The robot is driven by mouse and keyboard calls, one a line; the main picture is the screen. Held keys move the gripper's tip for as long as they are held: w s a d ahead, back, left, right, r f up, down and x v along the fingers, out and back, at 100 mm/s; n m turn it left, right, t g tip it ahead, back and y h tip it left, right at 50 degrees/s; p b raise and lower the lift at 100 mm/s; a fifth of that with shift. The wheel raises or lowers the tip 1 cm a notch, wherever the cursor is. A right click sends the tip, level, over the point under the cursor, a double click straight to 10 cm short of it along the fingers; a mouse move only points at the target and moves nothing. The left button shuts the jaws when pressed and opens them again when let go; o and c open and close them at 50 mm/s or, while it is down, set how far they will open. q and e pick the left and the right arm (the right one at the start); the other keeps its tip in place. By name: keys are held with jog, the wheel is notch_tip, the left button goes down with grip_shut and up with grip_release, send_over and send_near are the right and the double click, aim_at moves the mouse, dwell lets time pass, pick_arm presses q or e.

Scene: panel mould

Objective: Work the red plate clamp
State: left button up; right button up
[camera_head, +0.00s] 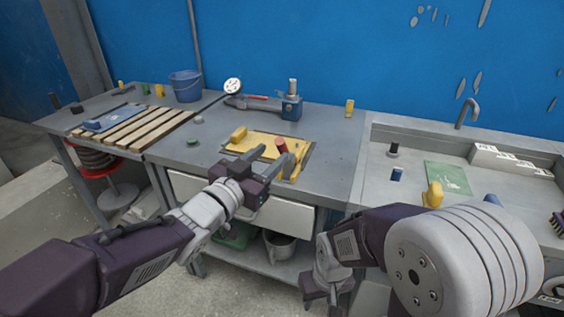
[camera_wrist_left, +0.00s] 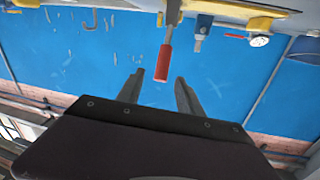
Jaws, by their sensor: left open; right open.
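The red plate clamp shows as a red handle (camera_head: 281,145) over the yellow panel (camera_head: 262,141) on the middle bench. In the left wrist view the red handle (camera_wrist_left: 162,63) hangs from a grey metal lever, with its end close to the gap between my fingertips. My left gripper (camera_head: 268,161) is open and empty, at the front of the yellow panel, just before the handle. Its two dark fingers also show in the left wrist view (camera_wrist_left: 157,88). Whether they touch the handle I cannot tell. My right gripper (camera_head: 326,296) points down in front of the benches, partly cut off by the lower edge.
A yellow block (camera_head: 238,134) sits at the panel's left. A blue vise-like tool (camera_head: 291,106) and a round gauge (camera_head: 232,86) stand behind. A slatted rack (camera_head: 150,131) and blue bucket (camera_head: 186,86) are at left. A sink bench with a green board (camera_head: 447,178) is at right.

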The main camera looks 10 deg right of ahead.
aim_at(283, 151)
pick_arm(q)
jog(key=shift+w+r, duration=0.15)
jog(key=shift+w, duration=0.05)
jog(key=x, duration=0.8)
jog(key=shift+w+d+b, duration=0.15)
jog(key=shift+w+b, duration=0.1)
jog(key=shift+b, duration=0.05)
grip_shut()
dwell(0.9)
